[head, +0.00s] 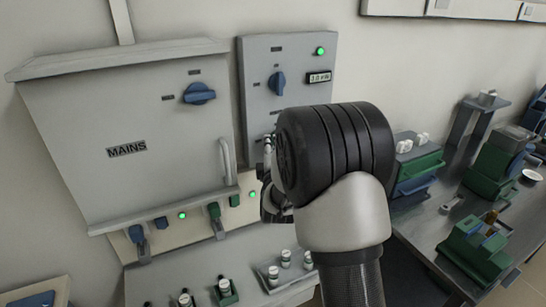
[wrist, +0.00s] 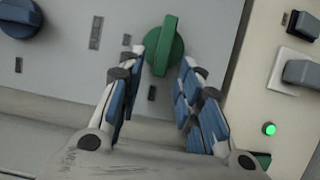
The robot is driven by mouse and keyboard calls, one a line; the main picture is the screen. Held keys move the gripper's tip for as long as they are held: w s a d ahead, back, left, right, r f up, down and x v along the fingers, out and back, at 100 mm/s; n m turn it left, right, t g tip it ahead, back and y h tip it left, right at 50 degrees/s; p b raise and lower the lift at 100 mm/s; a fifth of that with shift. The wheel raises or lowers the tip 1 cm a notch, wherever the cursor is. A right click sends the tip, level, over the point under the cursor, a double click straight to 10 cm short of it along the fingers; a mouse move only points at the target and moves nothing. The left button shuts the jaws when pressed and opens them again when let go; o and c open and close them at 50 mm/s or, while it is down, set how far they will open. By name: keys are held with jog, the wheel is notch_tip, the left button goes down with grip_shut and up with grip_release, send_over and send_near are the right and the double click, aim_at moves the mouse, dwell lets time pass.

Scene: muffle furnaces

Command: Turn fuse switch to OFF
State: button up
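A round green rotary switch (wrist: 165,45) with a raised bar handle is on a grey panel in the wrist view; its handle is roughly upright in that picture, leaning slightly. My gripper (wrist: 160,64) is open, with one blue-padded finger on each side of the switch's lower part. I see no clear contact. In the head view my gripper (head: 268,180) is mostly hidden behind my wrist, at the lower part of the grey panel (head: 257,110), and the green switch is hidden.
A blue rotary knob (head: 276,83) and a lit green lamp (head: 320,51) are on the same panel. The MAINS box (head: 70,140), with a blue knob (head: 199,93) and handle (head: 227,160), stands left. A bench (head: 432,235) with green equipment is at right.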

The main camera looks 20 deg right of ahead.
jog(key=v, duration=1.1)
jog(key=shift+s, duration=0.15)
